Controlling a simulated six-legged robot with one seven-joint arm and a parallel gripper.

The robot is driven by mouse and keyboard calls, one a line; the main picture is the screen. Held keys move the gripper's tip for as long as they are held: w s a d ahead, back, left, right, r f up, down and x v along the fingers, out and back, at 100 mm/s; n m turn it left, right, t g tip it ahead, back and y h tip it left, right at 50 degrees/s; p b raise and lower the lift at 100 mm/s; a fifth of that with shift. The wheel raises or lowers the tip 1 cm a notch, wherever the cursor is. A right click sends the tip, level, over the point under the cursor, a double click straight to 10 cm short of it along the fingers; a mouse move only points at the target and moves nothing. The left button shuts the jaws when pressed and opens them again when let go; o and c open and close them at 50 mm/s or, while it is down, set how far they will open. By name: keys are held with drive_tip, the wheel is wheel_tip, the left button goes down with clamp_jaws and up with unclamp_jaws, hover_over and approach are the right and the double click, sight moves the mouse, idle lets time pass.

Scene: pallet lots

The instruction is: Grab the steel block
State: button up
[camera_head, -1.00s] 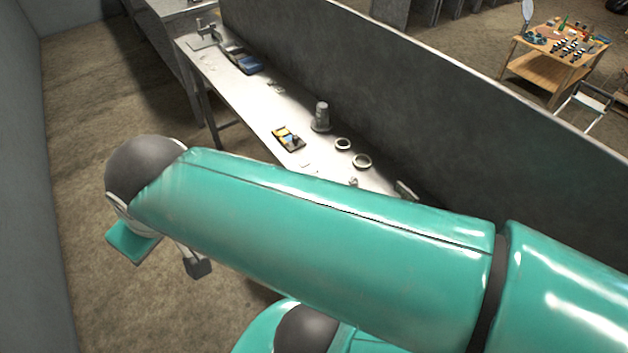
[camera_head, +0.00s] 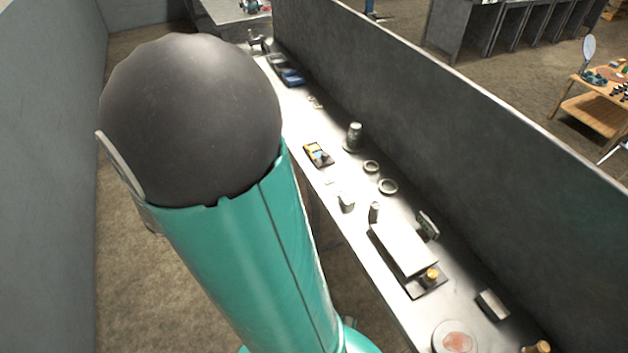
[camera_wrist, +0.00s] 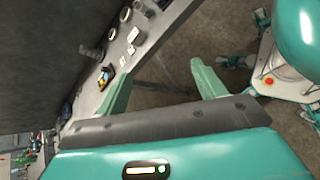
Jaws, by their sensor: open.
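I cannot tell for sure which piece is the steel block. In the head view a small grey block (camera_head: 492,304) lies near the front right of the long metal bench. A small upright grey piece (camera_head: 346,202) stands near the bench's left edge, and it may be metal too. My gripper (camera_wrist: 160,86) shows in the wrist view with its two green fingers wide apart and nothing between them. It is over the floor beside the bench, apart from the bench items. In the head view my arm hides it.
The bench (camera_head: 335,222) runs along a dark partition (camera_head: 420,130). It holds a yellow-and-black device (camera_head: 318,155), a stepped grey cylinder (camera_head: 354,136), two rings (camera_head: 387,186), a long pale slab (camera_head: 403,248) and a round dish (camera_head: 455,337). Open floor lies left of the bench.

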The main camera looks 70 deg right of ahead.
drive_tip(key=s+d+f+n+g+h, duration=0.3)
drive_tip(key=d+f, duration=0.1)
drive_tip(key=d, duration=0.2)
drive_tip(key=n+t+h, duration=0.1)
drive_tip(key=n+h, duration=0.3)
drive_tip(key=n, duration=0.2)
approach(343, 200)
drive_tip(key=x, duration=1.1)
drive_tip(key=shift+s+d+f, duration=0.15)
drive_tip(key=shift+d+f, duration=0.05)
drive_tip(key=shift+d, duration=0.05)
drive_tip(key=c, duration=1.3)
drive_tip(key=shift+r, duration=0.1)
